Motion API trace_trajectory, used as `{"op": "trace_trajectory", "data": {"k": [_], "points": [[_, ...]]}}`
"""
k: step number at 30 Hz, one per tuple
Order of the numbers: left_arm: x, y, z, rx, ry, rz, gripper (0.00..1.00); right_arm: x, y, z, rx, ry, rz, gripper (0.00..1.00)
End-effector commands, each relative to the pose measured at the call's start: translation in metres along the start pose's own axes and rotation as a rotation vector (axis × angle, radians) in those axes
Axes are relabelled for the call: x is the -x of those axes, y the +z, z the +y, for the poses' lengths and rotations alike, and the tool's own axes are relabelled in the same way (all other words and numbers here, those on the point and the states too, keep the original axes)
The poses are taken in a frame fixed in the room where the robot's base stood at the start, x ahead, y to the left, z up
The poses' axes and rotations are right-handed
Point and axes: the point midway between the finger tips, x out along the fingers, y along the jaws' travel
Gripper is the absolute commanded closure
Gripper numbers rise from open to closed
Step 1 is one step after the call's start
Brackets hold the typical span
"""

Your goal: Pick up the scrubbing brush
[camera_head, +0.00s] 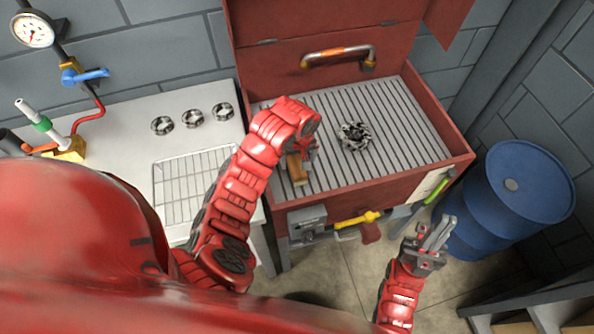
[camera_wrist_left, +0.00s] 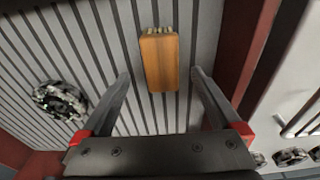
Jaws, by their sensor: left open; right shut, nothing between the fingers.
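The scrubbing brush (camera_head: 297,172) has an orange-brown wooden block and lies on the slatted floor of the red open casing (camera_head: 385,179), near its left wall. In the left wrist view the brush (camera_wrist_left: 159,62) shows its wooden face, with pale bristles at its far end. My left gripper (camera_head: 304,152) is over the brush. In the left wrist view its open fingers (camera_wrist_left: 163,75) stand on either side of the brush's near end, with gaps on both sides. My right gripper (camera_head: 440,232) is shut and empty, outside the casing to the right.
A round dark metal part (camera_head: 354,136) lies on the slats right of the brush. The raised lid (camera_head: 325,35) has an orange-gripped handle. A blue barrel (camera_head: 513,195) stands right. A white counter (camera_head: 135,130) with a wire rack is left. A yellow-handled tool (camera_head: 358,219) hangs on the front.

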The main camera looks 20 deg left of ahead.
Motion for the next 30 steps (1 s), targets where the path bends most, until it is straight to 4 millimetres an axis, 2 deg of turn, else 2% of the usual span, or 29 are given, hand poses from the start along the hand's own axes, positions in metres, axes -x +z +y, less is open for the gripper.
{"op": "trace_trajectory", "data": {"k": [7,14,30], "points": [[-0.023,0.000,-0.003,-0.002,-0.007,-0.004,0.03,-0.022,-0.004,0.001,0.000,0.000,0.000,1.00],[-0.045,0.000,-0.002,-0.001,-0.004,-0.002,0.03,-0.026,-0.004,0.001,0.000,0.000,0.000,1.00],[-0.050,0.000,-0.002,-0.001,-0.002,-0.001,0.03,-0.025,-0.004,0.001,0.000,0.000,0.000,1.00]]}}
